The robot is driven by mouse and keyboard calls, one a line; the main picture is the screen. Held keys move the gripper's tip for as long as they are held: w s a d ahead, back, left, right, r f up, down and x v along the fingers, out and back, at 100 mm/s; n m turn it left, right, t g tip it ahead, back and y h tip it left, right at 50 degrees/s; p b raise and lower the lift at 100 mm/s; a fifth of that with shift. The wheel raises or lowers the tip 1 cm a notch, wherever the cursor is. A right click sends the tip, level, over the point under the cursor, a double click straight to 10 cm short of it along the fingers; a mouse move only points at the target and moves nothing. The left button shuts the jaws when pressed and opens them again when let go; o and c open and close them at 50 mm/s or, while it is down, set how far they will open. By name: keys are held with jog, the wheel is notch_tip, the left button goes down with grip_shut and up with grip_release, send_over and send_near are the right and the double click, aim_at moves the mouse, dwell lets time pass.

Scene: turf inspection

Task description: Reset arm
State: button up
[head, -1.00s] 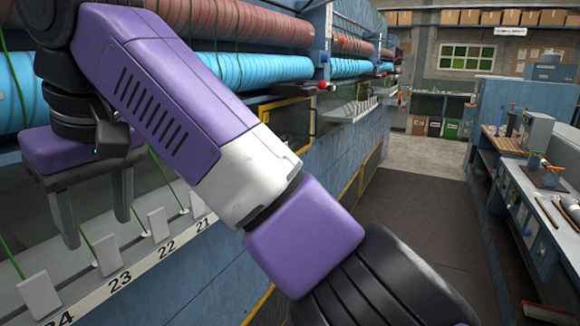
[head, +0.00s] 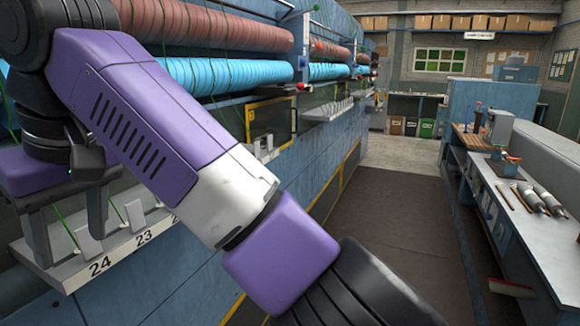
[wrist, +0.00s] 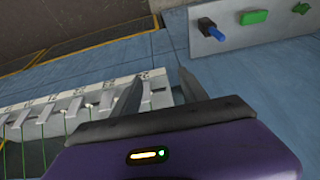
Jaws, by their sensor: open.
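My arm crosses the head view from upper left to lower right. My gripper (head: 70,240) hangs at the left edge of the head view, its two grey fingers spread and pointing down, with nothing seen between them. It appears in front of the numbered ledge (head: 75,268) of the blue machine; the gap between them is hard to judge. In the wrist view my gripper (wrist: 160,85) also shows two separated fingers, with the ledge (wrist: 70,105) and its white tabs behind them.
The blue machine (head: 300,185) with red and turquoise rolls (head: 215,75) lines the left side. A workbench (head: 510,190) with tools stands at right. The dark aisle floor (head: 375,230) between them is clear. Bins (head: 410,127) stand at the far end.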

notch_tip(320, 180, down, 27)
jog(key=w+m+y+b, duration=0.2)
jog(key=m+y, duration=0.2)
jog(key=y, duration=0.2)
jog(key=s+d+f+m+t+b, duration=0.1)
jog(key=s+d+f+m+t, duration=0.15)
jog(key=d+f, duration=0.45)
jog(key=s+d+f+m+t+b, duration=0.1)
jog(key=d+f+m+t, duration=0.25)
jog(key=d+f, duration=0.35)
jog(key=s+d+f+m+t+h+b, duration=0.1)
jog(key=s+d+f+m+t+h, duration=0.15)
jog(key=s+d, duration=0.6)
jog(key=s+d+f+m+t+h, duration=0.25)
jog(key=s+d+f, duration=0.2)
jog(key=d, duration=0.75)
jog(key=s+d+r+t+h, duration=0.1)
jog(key=s+d+r+h, duration=0.1)
jog(key=s+d+r, duration=0.3)
jog(key=s+d+r+n+t+h+b, duration=0.1)
jog(key=s+d+r+h, duration=0.1)
jog(key=s+d+r, duration=0.3)
jog(key=s+d, duration=0.3)
jog(key=s, duration=0.2)
jog(key=shift+s+d+n+t+h+b, duration=0.25)
jog(key=shift+s+n+t+h+b, duration=0.05)
jog(key=shift+s+h, duration=0.1)
